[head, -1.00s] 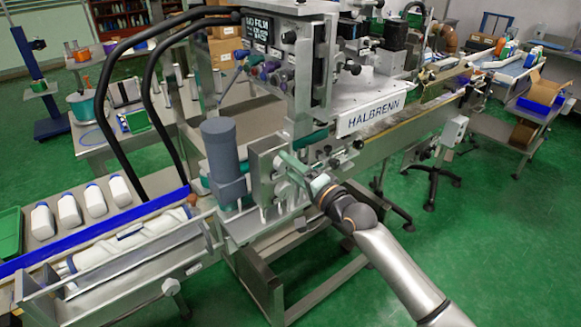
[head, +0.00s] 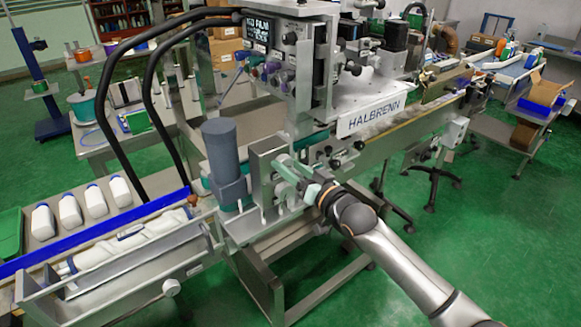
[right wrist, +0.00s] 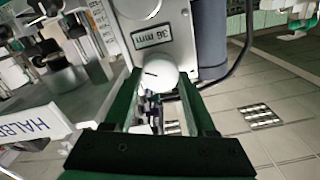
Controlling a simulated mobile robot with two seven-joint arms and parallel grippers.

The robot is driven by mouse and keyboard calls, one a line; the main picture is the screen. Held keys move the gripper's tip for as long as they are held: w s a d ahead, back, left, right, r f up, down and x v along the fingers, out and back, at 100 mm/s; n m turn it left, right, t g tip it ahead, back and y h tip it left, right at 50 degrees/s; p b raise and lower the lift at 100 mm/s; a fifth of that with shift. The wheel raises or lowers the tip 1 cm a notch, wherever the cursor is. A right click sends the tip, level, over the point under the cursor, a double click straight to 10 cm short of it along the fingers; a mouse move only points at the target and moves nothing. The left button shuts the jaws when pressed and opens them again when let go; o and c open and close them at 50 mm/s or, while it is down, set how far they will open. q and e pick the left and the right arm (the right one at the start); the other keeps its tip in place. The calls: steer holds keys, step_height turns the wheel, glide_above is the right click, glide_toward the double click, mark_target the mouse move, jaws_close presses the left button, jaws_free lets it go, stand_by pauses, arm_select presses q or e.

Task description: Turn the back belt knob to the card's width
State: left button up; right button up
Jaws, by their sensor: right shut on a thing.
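My right gripper (head: 298,180) has green fingers and is at the front of the labelling machine, by the grey metal block (head: 264,172). In the right wrist view its fingers stand on either side of a round white knob (right wrist: 158,74) with a short dark mark on its face, and they are shut on it. In the head view the fingers partly hide the knob. No card can be made out. My left gripper is not in view.
A dark grey cylinder (head: 221,150) stands just left of the block. The white HALBRENN panel (head: 365,118) is at the upper right of the gripper. Green floor (head: 500,240) is open at the right.

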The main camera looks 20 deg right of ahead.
steer(key=n, duration=0.4)
steer(key=shift+n, duration=0.4)
steer(key=n, duration=0.4)
steer(key=shift+a, duration=0.15)
steer(key=m, duration=3.1)
steer(key=shift+d+f+m, duration=0.25)
steer(key=shift+f+m, duration=0.05)
steer(key=n, duration=0.4)
steer(key=shift+n, duration=0.3)
